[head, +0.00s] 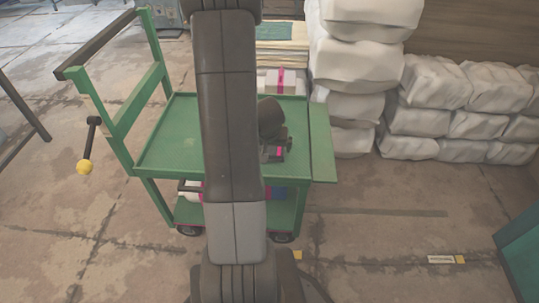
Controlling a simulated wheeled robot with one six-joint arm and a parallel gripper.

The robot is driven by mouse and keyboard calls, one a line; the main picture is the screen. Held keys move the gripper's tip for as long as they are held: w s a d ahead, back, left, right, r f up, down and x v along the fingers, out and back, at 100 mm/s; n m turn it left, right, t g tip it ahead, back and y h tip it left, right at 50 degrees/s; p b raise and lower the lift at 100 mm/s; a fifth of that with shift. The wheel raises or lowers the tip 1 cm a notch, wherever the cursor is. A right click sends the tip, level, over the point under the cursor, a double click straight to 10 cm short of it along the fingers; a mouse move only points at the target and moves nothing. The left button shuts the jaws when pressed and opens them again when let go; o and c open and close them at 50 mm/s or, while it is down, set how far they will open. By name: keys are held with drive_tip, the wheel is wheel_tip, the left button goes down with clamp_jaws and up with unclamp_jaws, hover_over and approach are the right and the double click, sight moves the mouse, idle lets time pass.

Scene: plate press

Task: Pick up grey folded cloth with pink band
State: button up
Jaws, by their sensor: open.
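A small grey folded cloth with a pink band (278,151) lies on the green cart's top tray (180,140), right of my arm. It is mostly hidden by my gripper, and the pink band shows brightest. My gripper (274,153) is over the cloth, pointing down, with its jaws open. The jaws are small and dark here, so I cannot tell whether they touch the cloth or straddle it. Another pale folded bundle with a pink band (286,81) shows farther back, right of my arm, near the tray's far edge.
The cart has a raised handle frame (150,92) at left and a side flap (321,142) at right. Its lower shelf (228,216) holds partly hidden items. White sacks (355,65) are stacked behind and right. The tray's left part is bare. Floor at front right is mostly clear.

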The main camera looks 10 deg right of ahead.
sight(269, 150)
drive_tip(key=b+x, duration=0.1)
drive_tip(key=x, duration=0.2)
drive_tip(key=shift+w+f+b, duration=0.1)
drive_tip(key=shift+f+b, duration=0.15)
drive_tip(key=shift+b, duration=0.05)
drive_tip(key=shift+r, duration=0.1)
drive_tip(key=c, duration=0.7)
drive_tip(key=shift+r, duration=0.15)
wheel_tip(269, 150, up, 10)
drive_tip(key=p, duration=0.9)
drive_tip(key=shift+p, duration=0.3)
drive_tip(key=shift+o, duration=1.4)
drive_tip(key=shift+c, duration=0.4)
